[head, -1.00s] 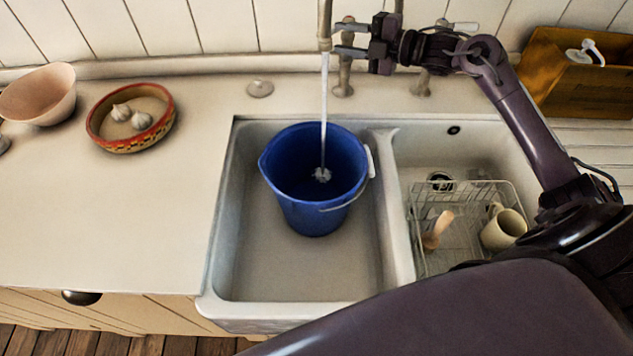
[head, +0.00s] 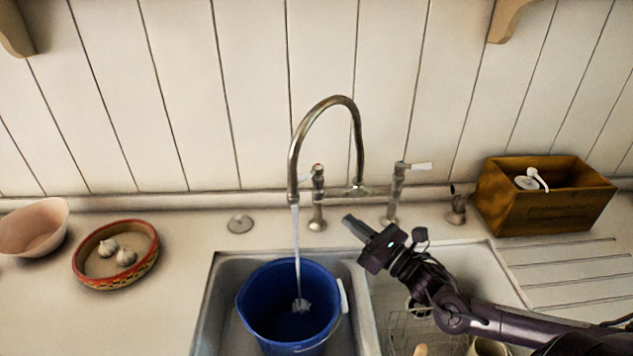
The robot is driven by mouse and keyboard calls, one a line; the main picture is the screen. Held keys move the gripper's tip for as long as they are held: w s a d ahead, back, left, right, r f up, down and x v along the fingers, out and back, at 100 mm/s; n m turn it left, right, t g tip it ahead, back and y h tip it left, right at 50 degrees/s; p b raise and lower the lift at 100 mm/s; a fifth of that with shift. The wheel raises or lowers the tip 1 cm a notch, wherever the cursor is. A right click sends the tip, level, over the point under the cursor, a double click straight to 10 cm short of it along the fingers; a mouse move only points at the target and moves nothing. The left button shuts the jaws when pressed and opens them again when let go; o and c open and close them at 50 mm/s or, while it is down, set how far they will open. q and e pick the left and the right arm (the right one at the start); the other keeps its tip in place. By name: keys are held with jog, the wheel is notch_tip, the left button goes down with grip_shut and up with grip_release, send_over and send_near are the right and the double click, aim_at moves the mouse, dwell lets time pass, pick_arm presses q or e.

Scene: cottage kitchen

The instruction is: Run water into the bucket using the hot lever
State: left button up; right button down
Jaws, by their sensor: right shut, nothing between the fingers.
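The blue bucket (head: 262,310) stands upright in the left sink basin, with its white handle grip at its right rim. A stream of water (head: 297,245) falls from the curved metal tap (head: 293,165) into it. The left tap valve (head: 318,190) has a red mark on top, which marks the hot lever; its handle is foreshortened and its exact angle is hard to tell. My right gripper (head: 348,220) is shut and empty, in front of the tap, between the two valves and apart from both. My left gripper is out of view.
The other valve (head: 393,195) has a white lever pointing right. A wire rack (head: 405,328) is in the right basin. A wooden box (head: 540,208) stands on the right. A patterned bowl with garlic (head: 90,282) and a pink bowl (head: 35,232) are on the left counter.

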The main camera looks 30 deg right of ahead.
jog(key=p, duration=0.4)
send_near(302, 181)
jog(key=x, duration=0.5)
jog(key=shift+w+a+r, duration=0.15)
jog(key=shift+w, duration=0.2)
jog(key=shift+w+a, duration=0.15)
jog(key=shift+w, duration=0.4)
